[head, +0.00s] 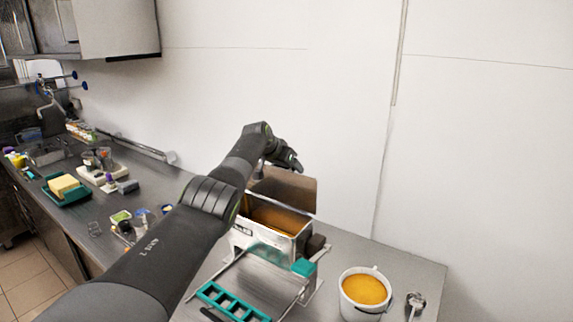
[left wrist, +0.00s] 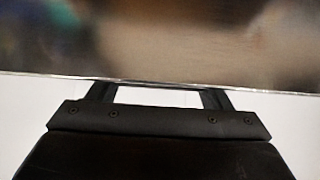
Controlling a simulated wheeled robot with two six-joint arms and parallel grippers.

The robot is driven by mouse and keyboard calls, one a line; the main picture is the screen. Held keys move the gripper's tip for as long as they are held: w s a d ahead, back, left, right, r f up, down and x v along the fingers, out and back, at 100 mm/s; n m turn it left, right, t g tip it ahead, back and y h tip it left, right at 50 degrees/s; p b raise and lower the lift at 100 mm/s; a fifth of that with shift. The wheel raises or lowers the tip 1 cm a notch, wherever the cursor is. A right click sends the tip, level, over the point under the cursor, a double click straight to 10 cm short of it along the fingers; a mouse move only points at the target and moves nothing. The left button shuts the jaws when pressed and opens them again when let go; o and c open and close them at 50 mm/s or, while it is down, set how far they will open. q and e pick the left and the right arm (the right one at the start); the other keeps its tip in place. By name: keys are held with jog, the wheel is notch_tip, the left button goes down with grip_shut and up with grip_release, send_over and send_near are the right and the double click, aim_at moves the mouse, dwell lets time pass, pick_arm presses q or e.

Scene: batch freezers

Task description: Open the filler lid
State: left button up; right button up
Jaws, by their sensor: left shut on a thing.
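The filler (head: 266,246) is a pale metal box on the counter with orange contents showing through its open top. Its lid (head: 286,190) stands raised along the back of the opening. My left gripper (head: 291,164) is at the lid's upper edge, partly hidden by its own wrist. In the left wrist view the lid's blurred, shiny surface (left wrist: 160,45) fills the upper part, and the left gripper (left wrist: 158,92) is shut on its edge. My right gripper is in neither view.
A white bucket of orange filling (head: 365,290) and a metal scoop (head: 415,303) stand right of the filler. A teal mould (head: 232,301) lies in front. Butter on a teal tray (head: 66,188) and small items crowd the left counter. A white wall is close behind.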

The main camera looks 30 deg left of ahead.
pick_arm(q)
jog(key=shift+s+f, duration=0.15)
jog(key=shift+f, duration=0.45)
jog(key=o, duration=1.1)
jog(key=shift+o, duration=1.4)
jog(key=shift+r, duration=0.25)
jog(key=shift+r, duration=0.2)
jog(key=shift+s+a+r+b, duration=0.15)
jog(key=shift+s+r+b, duration=0.2)
jog(key=shift+r+b, duration=0.1)
jog(key=b+v, duration=0.6)
jog(key=v, duration=0.9)
jog(key=shift+s+r, duration=0.25)
jog(key=shift+s, duration=0.1)
